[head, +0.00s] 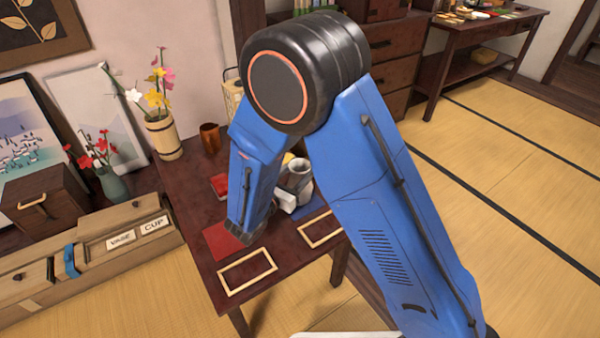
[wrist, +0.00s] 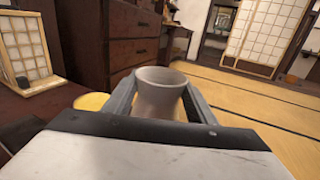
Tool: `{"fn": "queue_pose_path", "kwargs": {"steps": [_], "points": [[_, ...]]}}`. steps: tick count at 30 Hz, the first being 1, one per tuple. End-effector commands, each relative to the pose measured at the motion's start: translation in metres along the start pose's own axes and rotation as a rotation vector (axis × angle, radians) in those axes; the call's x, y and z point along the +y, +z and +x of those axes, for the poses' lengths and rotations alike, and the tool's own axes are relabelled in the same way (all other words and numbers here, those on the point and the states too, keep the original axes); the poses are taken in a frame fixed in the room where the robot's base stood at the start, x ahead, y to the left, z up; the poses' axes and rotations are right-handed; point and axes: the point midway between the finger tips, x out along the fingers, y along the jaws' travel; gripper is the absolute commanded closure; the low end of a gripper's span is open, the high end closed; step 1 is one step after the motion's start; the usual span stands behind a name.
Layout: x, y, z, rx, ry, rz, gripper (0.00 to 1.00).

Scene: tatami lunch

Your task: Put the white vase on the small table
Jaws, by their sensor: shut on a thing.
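The white vase (head: 299,174) is a pale, wide-mouthed vessel that shows upright over the dark wooden table (head: 190,196) in the head view. My gripper (wrist: 160,104) is shut on it, one finger on each side of the vase (wrist: 158,88) in the wrist view. In the head view my blue arm covers part of the table and most of my gripper. The vase's base is hidden, so I cannot tell whether it touches the tabletop.
The table bears two pale outlined rectangles (head: 246,288), a red mat (head: 217,240), a blue mat (head: 309,210) and a brown cup (head: 210,137). A bamboo flower holder (head: 163,138) stands at the left. Drawers (wrist: 115,35) rise behind. A second table (head: 490,38) stands back right.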

Motion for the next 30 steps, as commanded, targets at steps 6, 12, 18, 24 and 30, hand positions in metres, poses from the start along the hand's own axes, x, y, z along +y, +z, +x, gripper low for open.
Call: {"fn": "queue_pose_path", "kwargs": {"steps": [6,12,18,24,30], "points": [[0.0000,-0.0105,0.0000,-0.001,0.000,0.002,1.00],[-0.0001,-0.0110,0.0000,-0.001,0.000,0.001,1.00],[-0.0001,-0.0131,0.0000,0.000,0.000,0.001,0.31],[-0.0002,-0.0131,0.0000,0.000,0.000,0.001,0.31],[0.0003,-0.0104,-0.0031,0.000,0.001,0.001,0.31]]}}
